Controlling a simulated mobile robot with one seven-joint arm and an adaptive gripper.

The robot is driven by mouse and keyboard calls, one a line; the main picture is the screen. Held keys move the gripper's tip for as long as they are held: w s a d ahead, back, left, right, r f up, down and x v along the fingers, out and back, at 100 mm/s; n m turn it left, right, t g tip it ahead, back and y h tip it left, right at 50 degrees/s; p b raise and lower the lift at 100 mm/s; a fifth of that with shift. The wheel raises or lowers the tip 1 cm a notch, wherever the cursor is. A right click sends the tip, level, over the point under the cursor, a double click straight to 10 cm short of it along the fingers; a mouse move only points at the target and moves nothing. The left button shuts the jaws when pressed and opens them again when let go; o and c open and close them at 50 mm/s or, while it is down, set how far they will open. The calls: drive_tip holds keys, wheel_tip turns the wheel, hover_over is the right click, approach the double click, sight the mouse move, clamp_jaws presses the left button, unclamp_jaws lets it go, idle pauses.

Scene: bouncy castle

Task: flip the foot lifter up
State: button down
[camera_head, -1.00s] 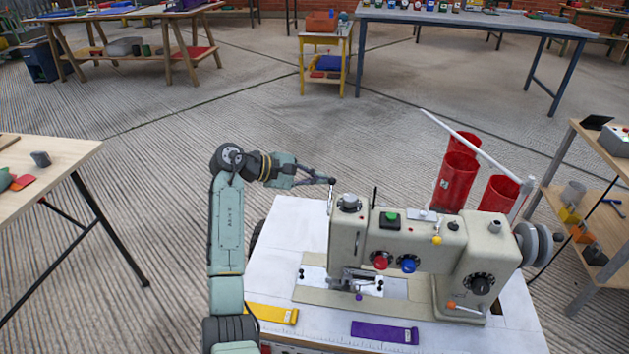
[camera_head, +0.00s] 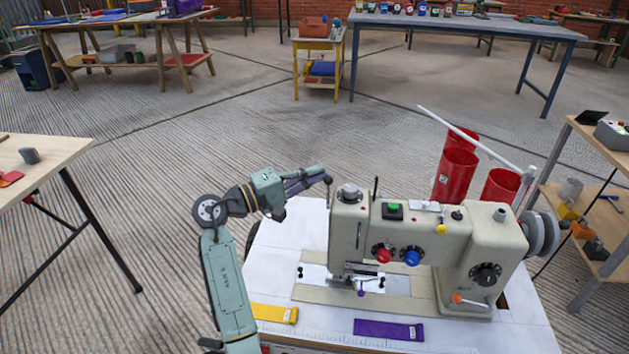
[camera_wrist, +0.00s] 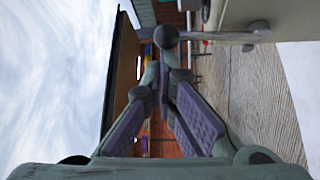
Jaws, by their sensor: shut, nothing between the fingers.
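The sewing machine (camera_head: 357,225) stands on a white table in the head view. At its left end is the foot lifter (camera_head: 327,181), a thin lever with a dark round knob. In the wrist view the foot lifter (camera_wrist: 205,38) runs from its pivot on the machine toward the sky side, so it stands roughly upright, knob on top. My gripper (camera_head: 314,181) comes from the left with its tips at the knob. In the wrist view my gripper (camera_wrist: 163,68) is shut and empty, its tips right by the knob; whether they touch is unclear.
A yellow strip (camera_head: 273,314) and a purple strip (camera_head: 388,330) lie on the white table top (camera_head: 280,265). Red bins (camera_head: 455,175) stand behind the machine. A wooden table (camera_head: 40,165) is at the left, shelves (camera_head: 600,215) at the right.

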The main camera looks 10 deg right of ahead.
drive_tip(key=shift+s+a+f+m+h+b, duration=0.1)
drive_tip(key=shift+s+a+m+h+b, duration=0.1)
drive_tip(key=shift+s+m+h+b, duration=0.5)
drive_tip(key=shift+s+a+m+h+b, duration=0.1)
drive_tip(key=shift+s+a+m+b, duration=0.1)
drive_tip(key=shift+m+b, duration=0.55)
drive_tip(key=shift+n, duration=0.25)
